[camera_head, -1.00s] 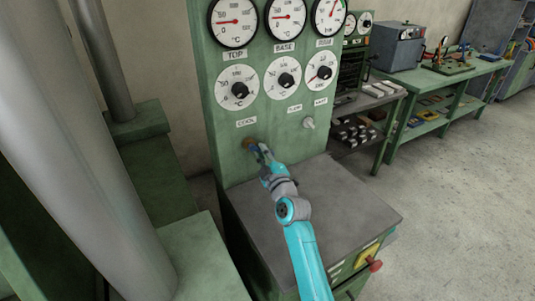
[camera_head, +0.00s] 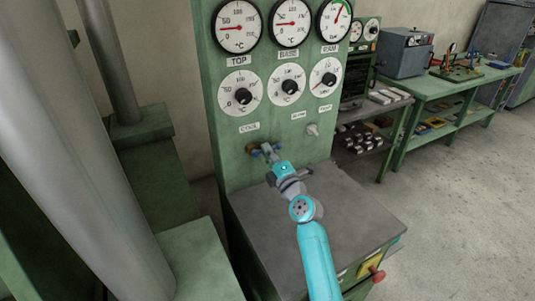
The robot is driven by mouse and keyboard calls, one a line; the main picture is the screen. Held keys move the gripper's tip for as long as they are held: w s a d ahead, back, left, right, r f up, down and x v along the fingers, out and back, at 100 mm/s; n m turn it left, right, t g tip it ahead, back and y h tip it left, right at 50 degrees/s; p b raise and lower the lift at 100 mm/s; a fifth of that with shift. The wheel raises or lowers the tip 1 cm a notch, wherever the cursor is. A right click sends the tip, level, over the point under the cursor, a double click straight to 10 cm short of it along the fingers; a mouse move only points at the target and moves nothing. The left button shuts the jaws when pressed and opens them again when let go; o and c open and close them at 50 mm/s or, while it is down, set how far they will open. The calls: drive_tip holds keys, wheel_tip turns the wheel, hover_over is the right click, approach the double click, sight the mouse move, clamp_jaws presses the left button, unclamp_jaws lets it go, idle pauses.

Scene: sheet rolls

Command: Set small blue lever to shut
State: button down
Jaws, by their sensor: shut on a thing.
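The small blue lever (camera_head: 256,152) sits on a brass valve (camera_head: 251,149) on the green panel (camera_head: 230,172), below the COOL label. Only a little blue shows beside my gripper's fingers. My gripper (camera_head: 267,152), at the end of the turquoise arm, is at the valve and shut on the lever. The fingers hide most of the lever, so its exact angle cannot be told.
Three gauges and three black knobs (camera_head: 290,86) are above on the panel. A pale switch knob (camera_head: 312,129) sticks out to the right of the valve. A grey worktop (camera_head: 310,205) lies below my arm. A thick grey column (camera_head: 85,150) stands at the left.

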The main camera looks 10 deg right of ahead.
idle(0.4)
drive_tip(key=c, duration=1.2)
unclamp_jaws()
drive_tip(key=shift+s, duration=0.15)
drive_tip(key=v, duration=1.1)
drive_tip(key=shift+s+d+f, duration=0.15)
drive_tip(key=shift+s, duration=0.2)
